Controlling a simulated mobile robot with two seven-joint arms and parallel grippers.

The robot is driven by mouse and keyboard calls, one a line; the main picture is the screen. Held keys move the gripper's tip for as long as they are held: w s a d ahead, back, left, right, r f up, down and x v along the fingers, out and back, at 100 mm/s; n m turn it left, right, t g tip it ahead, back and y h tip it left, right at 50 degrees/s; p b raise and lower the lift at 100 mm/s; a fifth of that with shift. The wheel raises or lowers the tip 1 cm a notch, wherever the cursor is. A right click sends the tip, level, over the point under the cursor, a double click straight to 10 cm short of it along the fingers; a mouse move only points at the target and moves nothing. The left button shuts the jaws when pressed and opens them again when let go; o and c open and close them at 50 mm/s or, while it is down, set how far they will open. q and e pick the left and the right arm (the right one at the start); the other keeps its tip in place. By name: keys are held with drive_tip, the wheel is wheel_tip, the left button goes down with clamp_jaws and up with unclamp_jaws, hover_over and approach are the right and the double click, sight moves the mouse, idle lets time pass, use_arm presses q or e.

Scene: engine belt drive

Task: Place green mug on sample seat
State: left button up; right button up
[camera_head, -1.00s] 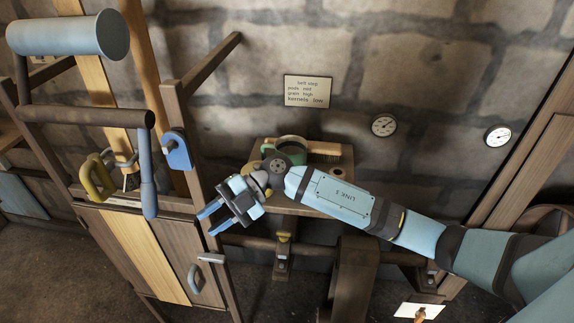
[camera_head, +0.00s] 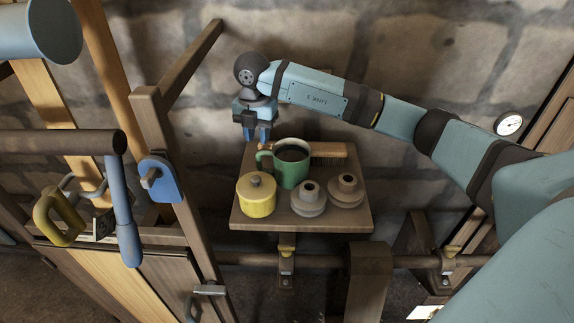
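The green mug (camera_head: 291,168) stands upright on a small wooden shelf (camera_head: 300,220) in the head view, its handle turned to the left. My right gripper (camera_head: 257,135) points down, just above and behind the mug's handle, apart from the mug as far as I can see. Its two fingers look spread, with nothing between them. My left gripper is not in view. I cannot pick out a sample seat for certain.
A yellow lidded pot (camera_head: 257,196) stands left of the mug. A brush (camera_head: 330,151) lies behind. A wooden post (camera_head: 178,160) with a blue fitting (camera_head: 160,178) rises at left.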

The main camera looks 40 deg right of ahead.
sight(258, 150)
wheel_tip(258, 150, down, 8)
drive_tip(key=shift+a+r+p, duration=0.1)
drive_tip(key=shift+a+p, duration=0.05)
drive_tip(key=shift+p, duration=0.2)
clamp_jaws()
